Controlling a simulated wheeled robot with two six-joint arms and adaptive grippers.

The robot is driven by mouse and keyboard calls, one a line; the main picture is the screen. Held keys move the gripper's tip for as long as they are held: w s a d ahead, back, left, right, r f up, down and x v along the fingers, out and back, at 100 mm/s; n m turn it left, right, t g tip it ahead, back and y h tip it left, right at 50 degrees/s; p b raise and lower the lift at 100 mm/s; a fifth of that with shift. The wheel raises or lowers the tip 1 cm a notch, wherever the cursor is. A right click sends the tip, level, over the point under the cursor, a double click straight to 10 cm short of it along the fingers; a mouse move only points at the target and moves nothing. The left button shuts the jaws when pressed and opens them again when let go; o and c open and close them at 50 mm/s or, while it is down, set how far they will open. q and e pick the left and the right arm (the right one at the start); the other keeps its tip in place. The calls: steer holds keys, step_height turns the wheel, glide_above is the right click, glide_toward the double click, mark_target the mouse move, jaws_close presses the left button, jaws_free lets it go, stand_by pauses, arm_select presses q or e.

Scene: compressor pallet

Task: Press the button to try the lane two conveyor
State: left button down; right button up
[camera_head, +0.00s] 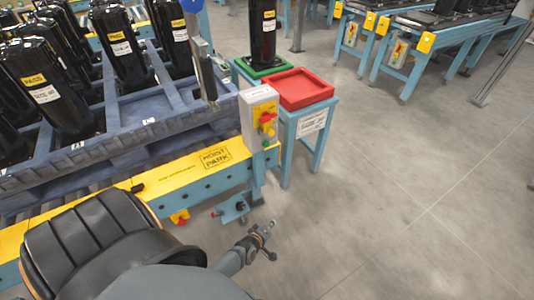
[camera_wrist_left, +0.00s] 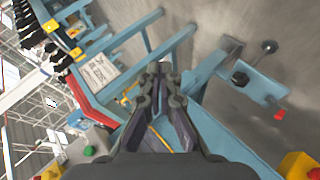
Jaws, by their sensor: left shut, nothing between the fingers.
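A grey control box (camera_head: 250,116) stands at the end of the yellow-topped rail. It has a yellow panel, a red knob (camera_head: 266,117) and a small green button (camera_head: 268,131) below it. The green button also shows at the lower left of the left wrist view (camera_wrist_left: 90,150). My left gripper (camera_head: 268,226) is low in front of the rail end, below the control box and apart from it. In the left wrist view its fingers (camera_wrist_left: 164,70) are shut and empty. My right gripper is in neither view. The box's label is too small to read.
A red tray (camera_head: 300,88) on a blue stand is right of the box, with a green tray (camera_head: 240,66) behind. A blue bracket (camera_head: 236,208) juts out low under the rail (camera_head: 180,172). Black cylinders (camera_head: 45,88) stand at left. Floor at right is clear.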

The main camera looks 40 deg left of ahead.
mark_target(266, 145)
arm_select(q)
steer(key=w+a+r+n+t+y+b, duration=0.2)
steer(key=w+r+n, duration=0.4)
steer(key=r+n, duration=0.3)
steer(key=w+a+r+n+t+y+b, duration=0.3)
steer(key=w+r+n+t+y+b, duration=0.1)
steer(key=r+n, duration=0.6)
steer(key=w+r+t+b, duration=0.1)
steer(key=w+b, duration=0.1)
steer(key=w, duration=0.1)
steer(key=shift+w+r, duration=0.2)
steer(key=shift+r, duration=0.15)
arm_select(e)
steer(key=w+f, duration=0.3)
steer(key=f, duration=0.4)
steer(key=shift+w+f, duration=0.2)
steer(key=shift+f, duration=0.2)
arm_select(q)
steer(key=w+a, duration=0.3)
steer(key=a, duration=0.5)
steer(key=shift+w+b, duration=0.2)
steer(key=shift+b, duration=0.1)
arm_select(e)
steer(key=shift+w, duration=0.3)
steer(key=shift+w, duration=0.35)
